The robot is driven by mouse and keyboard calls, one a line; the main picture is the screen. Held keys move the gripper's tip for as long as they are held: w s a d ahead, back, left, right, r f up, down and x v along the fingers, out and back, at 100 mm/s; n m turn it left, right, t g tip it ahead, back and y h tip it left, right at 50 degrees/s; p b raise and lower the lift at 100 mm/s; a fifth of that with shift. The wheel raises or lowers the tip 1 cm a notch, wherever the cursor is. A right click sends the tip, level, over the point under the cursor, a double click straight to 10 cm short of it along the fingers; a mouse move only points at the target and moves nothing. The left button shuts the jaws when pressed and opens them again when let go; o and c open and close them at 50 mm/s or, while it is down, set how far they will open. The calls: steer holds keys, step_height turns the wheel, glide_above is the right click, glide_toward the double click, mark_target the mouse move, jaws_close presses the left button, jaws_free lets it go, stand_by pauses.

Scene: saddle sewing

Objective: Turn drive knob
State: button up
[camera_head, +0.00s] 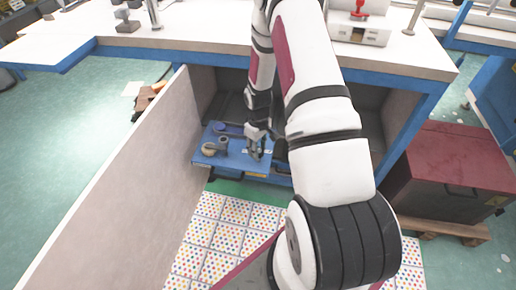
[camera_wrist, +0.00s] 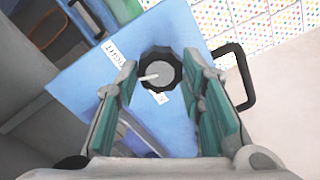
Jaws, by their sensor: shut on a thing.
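The drive knob (camera_wrist: 162,74) is a dark scalloped knob with a grey centre and a pale pointer on a blue panel (camera_wrist: 90,78). In the wrist view it sits between the tips of my gripper (camera_wrist: 161,66), whose green-padded fingers are shut on its sides. In the head view my gripper (camera_head: 256,148) reaches down to the right part of the blue panel (camera_head: 232,163), and it hides the knob there. White labels (camera_wrist: 108,52) with dark lettering lie beside the knob.
A tan round part (camera_head: 208,149) and a grey part (camera_head: 223,141) stand on the panel's left. A black handle (camera_wrist: 248,80) juts from the panel's edge. A tall grey board (camera_head: 125,190) flanks the left; a maroon-topped box (camera_head: 455,160) stands right.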

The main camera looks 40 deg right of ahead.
steer(key=m, duration=0.3)
steer(key=shift+m, duration=0.4)
steer(key=shift+m+b, duration=0.3)
steer(key=shift+m, duration=1.5)
steer(key=o, duration=1.1)
steer(key=shift+o, duration=0.2)
steer(key=shift+r, duration=0.1)
step_height(320, 180, up, 12)
